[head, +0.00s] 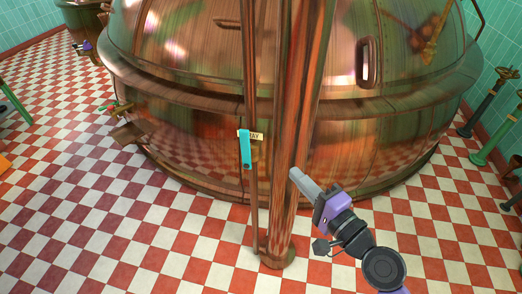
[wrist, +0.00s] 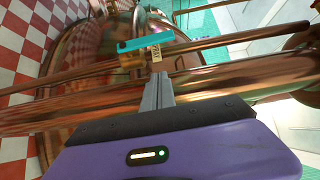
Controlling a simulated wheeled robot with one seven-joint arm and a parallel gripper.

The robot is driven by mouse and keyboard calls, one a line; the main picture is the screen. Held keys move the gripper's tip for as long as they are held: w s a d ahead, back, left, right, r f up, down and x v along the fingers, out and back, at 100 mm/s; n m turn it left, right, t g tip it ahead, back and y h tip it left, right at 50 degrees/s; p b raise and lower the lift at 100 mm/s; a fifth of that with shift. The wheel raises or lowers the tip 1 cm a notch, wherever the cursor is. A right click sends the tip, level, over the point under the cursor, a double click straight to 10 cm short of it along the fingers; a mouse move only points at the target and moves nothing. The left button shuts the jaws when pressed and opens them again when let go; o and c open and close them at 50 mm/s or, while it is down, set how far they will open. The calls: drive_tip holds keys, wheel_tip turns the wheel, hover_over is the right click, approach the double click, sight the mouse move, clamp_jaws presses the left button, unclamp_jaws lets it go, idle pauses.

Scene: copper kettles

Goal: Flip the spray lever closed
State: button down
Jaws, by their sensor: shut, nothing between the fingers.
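The spray lever (head: 245,150) is a flat teal handle on the thin copper pipe. My gripper (head: 295,175) is shut and empty, right of the thick copper pipe and below the lever's height. In the wrist view its fingertips (wrist: 158,78) are together and point toward the label, apart from the lever in the picture.
The thick upright copper pipe (head: 293,110) stands between my gripper and the lever in the head view. The big copper kettle (head: 190,140) fills the background. Checkered floor (head: 150,250) is open at the front left. Green and dark stands (head: 495,130) are at the right.

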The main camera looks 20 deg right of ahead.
drive_tip(key=p, duration=0.2)
approach(246, 150)
drive_tip(key=w+d+r, duration=0.2)
drive_tip(key=w+d, duration=0.2)
drive_tip(key=w, duration=0.1)
drive_tip(key=a, duration=0.1)
drive_tip(key=w+a+p, duration=0.1)
drive_tip(key=a, duration=0.1)
drive_tip(key=shift+w+a, duration=0.1)
drive_tip(key=shift+w, duration=0.15)
drive_tip(key=shift+p, duration=0.4)
